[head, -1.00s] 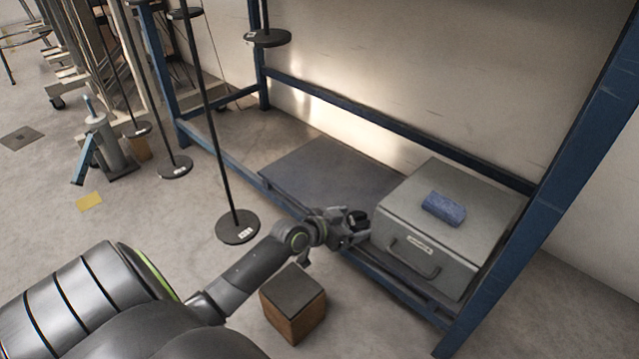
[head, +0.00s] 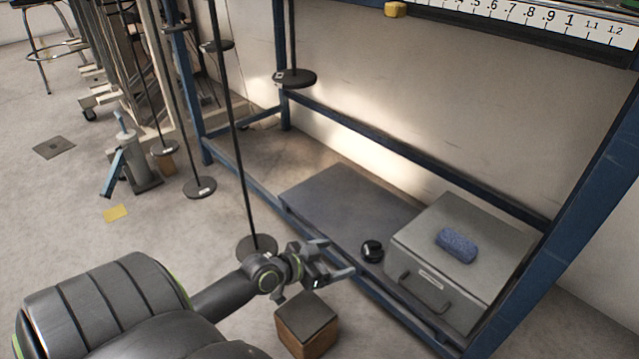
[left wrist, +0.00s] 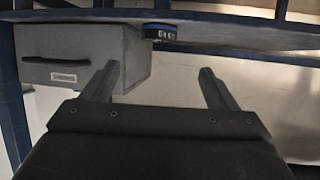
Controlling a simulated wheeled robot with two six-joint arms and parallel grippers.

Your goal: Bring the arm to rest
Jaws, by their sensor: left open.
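My left gripper (head: 337,258) is open and empty, held in front of the blue frame's lower rail, left of a small dark round object (head: 372,251). That object rests on the low shelf beside the grey box, apart from the fingers. In the left wrist view, which looks upside down, both fingers (left wrist: 158,88) are spread wide with nothing between them. The dark object (left wrist: 160,31), with a blue edge and small white digits, shows beyond them. My right gripper is not in view.
A grey box (head: 430,250) with a front handle bears a blue cloth-like roll (head: 457,245). A wooden block (head: 307,325) stands on the floor below my gripper. Rods with black discs (head: 257,246) hang at the left. A blue frame rail (head: 385,300) runs close by.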

